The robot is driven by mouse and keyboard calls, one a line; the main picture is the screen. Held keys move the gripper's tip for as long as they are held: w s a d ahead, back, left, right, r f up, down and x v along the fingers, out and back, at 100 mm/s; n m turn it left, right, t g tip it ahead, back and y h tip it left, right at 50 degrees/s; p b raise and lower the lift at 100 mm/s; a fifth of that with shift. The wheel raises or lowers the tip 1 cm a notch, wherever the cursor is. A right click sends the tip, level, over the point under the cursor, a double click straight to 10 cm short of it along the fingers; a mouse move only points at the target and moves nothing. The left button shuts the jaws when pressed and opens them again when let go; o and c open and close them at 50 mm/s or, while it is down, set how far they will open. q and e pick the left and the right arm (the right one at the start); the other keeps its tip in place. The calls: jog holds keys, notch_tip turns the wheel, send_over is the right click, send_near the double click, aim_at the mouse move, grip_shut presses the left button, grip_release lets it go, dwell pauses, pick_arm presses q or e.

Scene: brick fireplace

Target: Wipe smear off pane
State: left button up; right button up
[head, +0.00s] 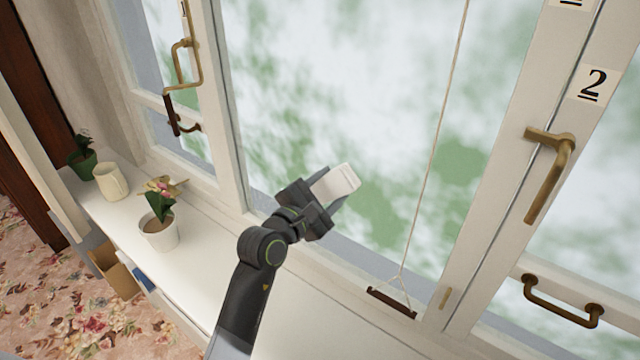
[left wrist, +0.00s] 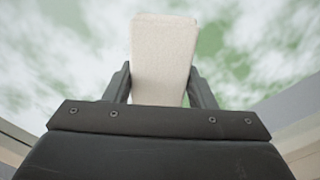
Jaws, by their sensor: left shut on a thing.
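My left gripper (head: 318,198) is shut on a whitish block-like wiper (head: 337,182), in front of the lower part of the large window pane (head: 330,80). In the left wrist view the wiper (left wrist: 163,60) stands out between the two fingers of the gripper (left wrist: 160,88), toward the pane. I cannot tell whether it touches the glass. White and green blotches show across the pane, and I cannot tell which of them is the smear. My right gripper is not in view.
A potted flower (head: 160,230), a cream mug (head: 111,181) and a green pot (head: 83,165) stand on the white sill (head: 205,255) at left. A cord with a dark wooden bar (head: 391,302) hangs before the pane. Brass handles (head: 551,170) jut from the frames.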

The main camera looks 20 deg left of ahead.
pick_arm(q)
jog(key=shift+s+d, duration=0.25)
jog(key=shift+d, duration=0.55)
jog(key=shift+s+d, duration=0.3)
jog(key=shift+d, duration=0.45)
jog(key=shift+s+d, duration=0.25)
jog(key=shift+d, duration=0.55)
jog(key=shift+p+v, duration=0.35)
jog(key=shift+v, duration=2.65)
jog(key=shift+a, duration=0.15)
jog(key=v, duration=0.3)
